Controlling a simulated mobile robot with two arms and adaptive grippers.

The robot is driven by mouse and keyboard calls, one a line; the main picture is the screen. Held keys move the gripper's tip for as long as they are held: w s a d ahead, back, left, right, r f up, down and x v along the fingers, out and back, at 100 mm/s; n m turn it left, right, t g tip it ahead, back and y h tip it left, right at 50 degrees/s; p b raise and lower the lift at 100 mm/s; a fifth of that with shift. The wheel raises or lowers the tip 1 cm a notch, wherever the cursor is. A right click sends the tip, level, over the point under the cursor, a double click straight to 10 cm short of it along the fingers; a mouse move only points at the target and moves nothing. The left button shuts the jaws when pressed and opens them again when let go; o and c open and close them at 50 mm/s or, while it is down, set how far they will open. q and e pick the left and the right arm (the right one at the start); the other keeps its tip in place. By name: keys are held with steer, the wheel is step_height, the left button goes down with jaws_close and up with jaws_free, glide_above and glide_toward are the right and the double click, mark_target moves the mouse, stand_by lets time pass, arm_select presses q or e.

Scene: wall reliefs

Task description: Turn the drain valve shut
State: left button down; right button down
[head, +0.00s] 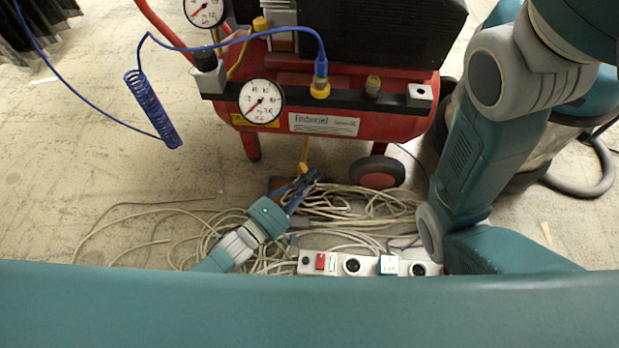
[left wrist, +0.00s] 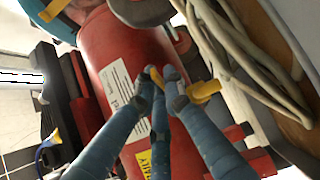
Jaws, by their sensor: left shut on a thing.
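The red compressor tank (head: 340,125) stands on the floor in the head view. Its yellow drain valve (head: 304,153) hangs under the tank, and part of it is hidden behind my gripper. My left gripper (head: 311,178) reaches up from below to the valve. In the left wrist view, the blue fingertips (left wrist: 161,82) are closed around the yellow valve (left wrist: 205,91), part of which sticks out to the right of them. The red tank (left wrist: 112,50) lies just behind. My right arm shows at the right of the head view; its gripper is out of sight.
Pale cables (head: 350,203) lie in loops on the floor under the tank. A white power strip (head: 335,263) lies in front of them. A black-and-red wheel (head: 378,173) is right of the valve. A blue coiled hose (head: 152,110) hangs at left. Bare floor is at left.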

arm_select(q)
steer(key=c, duration=2.1)
jaws_free()
steer(key=shift+s+a, duration=0.1)
steer(key=v, duration=1.1)
steer(key=shift+s+a, duration=0.3)
steer(key=shift+c, duration=0.5)
